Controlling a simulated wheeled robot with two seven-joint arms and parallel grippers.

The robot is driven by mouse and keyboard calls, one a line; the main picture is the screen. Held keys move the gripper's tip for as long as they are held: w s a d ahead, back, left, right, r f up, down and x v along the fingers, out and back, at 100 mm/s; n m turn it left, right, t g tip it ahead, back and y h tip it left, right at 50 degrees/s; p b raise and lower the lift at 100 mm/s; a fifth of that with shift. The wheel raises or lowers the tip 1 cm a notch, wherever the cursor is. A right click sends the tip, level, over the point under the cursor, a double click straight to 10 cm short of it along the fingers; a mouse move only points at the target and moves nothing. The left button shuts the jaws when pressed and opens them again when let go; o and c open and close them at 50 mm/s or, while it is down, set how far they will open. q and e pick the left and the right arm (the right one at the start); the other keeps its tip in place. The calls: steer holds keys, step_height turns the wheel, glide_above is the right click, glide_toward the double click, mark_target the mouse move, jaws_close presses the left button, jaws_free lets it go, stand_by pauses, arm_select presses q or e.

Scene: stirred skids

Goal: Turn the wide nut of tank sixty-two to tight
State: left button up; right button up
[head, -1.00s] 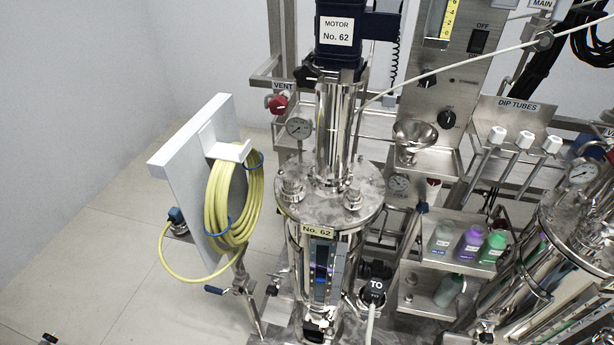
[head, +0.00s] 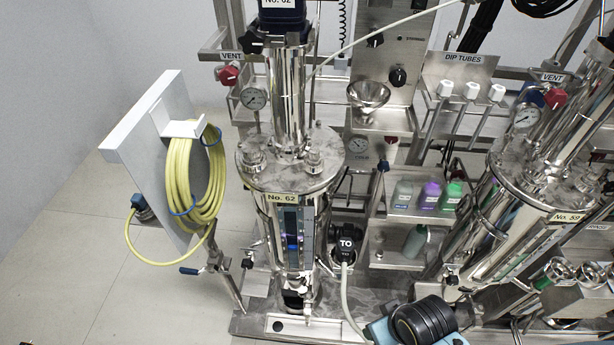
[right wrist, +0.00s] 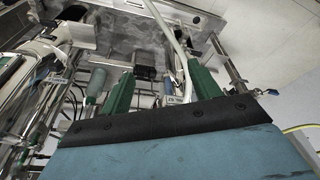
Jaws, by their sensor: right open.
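Two metal fittings stand on the lid, one at the left (head: 253,160) and one at the right (head: 314,160). I cannot tell which part is the wide nut. My right arm shows at the bottom of the head view, right of the tank, apart from the lid. My right gripper (right wrist: 162,82) is open in the right wrist view, its green fingers apart and nothing clearly held. My left gripper is out of view.
A white panel (head: 150,125) with a coiled yellow hose (head: 195,190) stands left of the tank. A black "TO" connector (head: 346,238) with a pale hose is at its right. Shelved bottles (head: 428,196) and tank 59 (head: 500,230) stand further right. Floor is clear at left.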

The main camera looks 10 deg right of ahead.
steer(key=w+a+r+t, duration=0.2)
steer(key=w+r, duration=0.3)
steer(key=r, duration=0.6)
steer(key=n+t+y, duration=0.6)
steer(key=y, duration=0.2)
glide_toward(260, 160)
steer(key=b+x, duration=0.1)
steer(key=x, duration=0.9)
steer(key=shift+w+a+f, duration=0.15)
steer(key=shift+w+a, duration=0.05)
steer(key=shift+a, duration=0.05)
steer(key=shift+g, duration=0.3)
steer(key=c, duration=0.7)
